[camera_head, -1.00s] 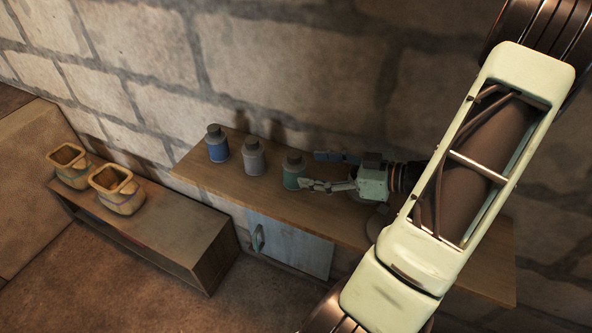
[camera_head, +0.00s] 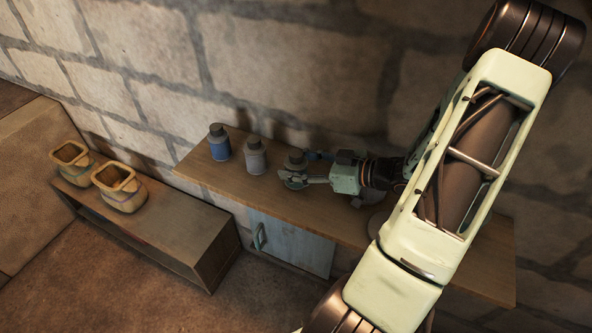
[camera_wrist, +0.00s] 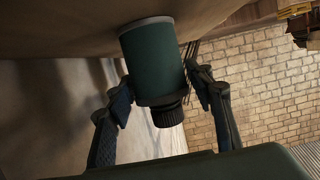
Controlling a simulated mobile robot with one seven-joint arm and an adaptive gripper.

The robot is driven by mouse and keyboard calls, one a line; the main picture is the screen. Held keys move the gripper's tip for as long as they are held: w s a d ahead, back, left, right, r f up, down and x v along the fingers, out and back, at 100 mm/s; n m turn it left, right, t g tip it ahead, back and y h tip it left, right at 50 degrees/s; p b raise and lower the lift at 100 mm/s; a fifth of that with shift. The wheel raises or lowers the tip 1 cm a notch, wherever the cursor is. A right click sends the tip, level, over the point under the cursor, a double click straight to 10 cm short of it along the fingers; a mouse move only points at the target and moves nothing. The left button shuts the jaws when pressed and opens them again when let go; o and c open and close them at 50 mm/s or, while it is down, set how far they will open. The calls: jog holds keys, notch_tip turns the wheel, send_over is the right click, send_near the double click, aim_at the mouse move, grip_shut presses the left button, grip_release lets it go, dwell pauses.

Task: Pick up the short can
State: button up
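Three capped cans stand upright in a row on the wooden shelf: a blue can (camera_head: 219,148), a grey can (camera_head: 254,158) and a green can (camera_head: 296,158). I cannot tell clearly which is shortest. My gripper (camera_head: 292,181) is at the green can and hides most of its body in the head view. In the wrist view the green can (camera_wrist: 154,62) appears upside down, cap toward me, between the two fingers of my gripper (camera_wrist: 160,90). The fingers are apart on either side; the left one looks very near the can, and a small gap shows at the right.
The shelf (camera_head: 330,213) has a pale blue cabinet door (camera_head: 292,245) below it. A stone wall stands close behind. A lower bench (camera_head: 165,225) at left holds two yellowish open pots (camera_head: 72,163) (camera_head: 119,187). The blue and grey cans stand just left of my gripper.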

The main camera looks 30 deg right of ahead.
jog(key=c, duration=0.9)
jog(key=shift+o, duration=0.2)
jog(key=shift+r, duration=0.1)
